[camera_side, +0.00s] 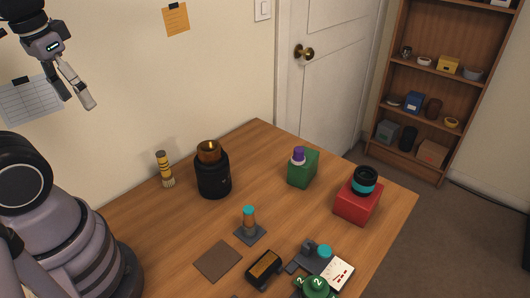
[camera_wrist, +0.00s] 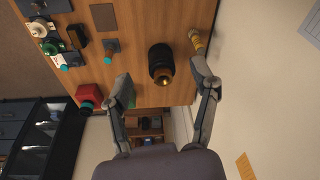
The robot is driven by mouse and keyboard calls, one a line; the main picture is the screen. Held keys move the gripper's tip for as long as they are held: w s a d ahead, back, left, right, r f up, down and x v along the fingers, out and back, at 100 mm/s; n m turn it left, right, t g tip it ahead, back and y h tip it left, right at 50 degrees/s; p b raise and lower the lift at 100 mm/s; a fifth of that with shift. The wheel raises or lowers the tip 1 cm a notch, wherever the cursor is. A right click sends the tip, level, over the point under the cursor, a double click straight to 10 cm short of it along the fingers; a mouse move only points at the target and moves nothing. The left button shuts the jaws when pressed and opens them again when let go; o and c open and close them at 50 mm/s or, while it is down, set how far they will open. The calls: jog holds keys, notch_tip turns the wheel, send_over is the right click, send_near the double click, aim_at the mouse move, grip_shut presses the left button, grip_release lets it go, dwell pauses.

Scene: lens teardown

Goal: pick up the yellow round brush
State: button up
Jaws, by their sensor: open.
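The yellow round brush (camera_side: 164,169) stands upright on the table near the wall, left of a black lens barrel (camera_side: 213,175). It has a yellow handle with dark bands and pale bristles at its foot. In the wrist view the brush (camera_wrist: 198,44) shows near the table's edge, just beyond one finger. My gripper (camera_side: 76,100) is high above the table at the upper left, well apart from the brush. In the wrist view my gripper (camera_wrist: 163,84) has its fingers spread wide with nothing between them.
A green block (camera_side: 303,171) with a purple-topped part and a red block (camera_side: 356,205) with a teal-ringed part stand at the right. A teal-topped piece (camera_side: 249,220), a brown pad (camera_side: 218,261) and a dark box (camera_side: 264,268) are nearer the front. The wall is close behind the brush.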

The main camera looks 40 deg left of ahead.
aim_at(165, 170)
jog(key=w+a+f+m+g+y, duration=0.2)
jog(key=w+f+m+g+y, duration=0.25)
jog(key=f+y, duration=0.2)
jog(key=w+a+f+m+g+y, duration=0.2)
jog(key=w+f+m+g+y, duration=0.1)
jog(key=w+f+m+y, duration=0.3)
jog(key=f+m+t+y, duration=0.1)
jog(key=f+m+t, duration=0.3)
jog(key=f, duration=0.3)
jog(key=d+f+m+t, duration=0.1)
jog(key=f+m+t, duration=0.4)
jog(key=f+m, duration=0.1)
jog(key=f+m+t+y, duration=0.1)
jog(key=f+m+t, duration=0.3)
jog(key=f, duration=0.4)
jog(key=shift+w+d+m+t+y, duration=0.2)
jog(key=shift+w+m+t+y, duration=0.2)
jog(key=shift+m, duration=0.45)
jog(key=x, duration=1.3)
jog(key=shift+w+a+f, duration=0.1)
jog(key=shift+a+f, duration=0.05)
jog(key=shift+a, duration=0.15)
grip_shut()
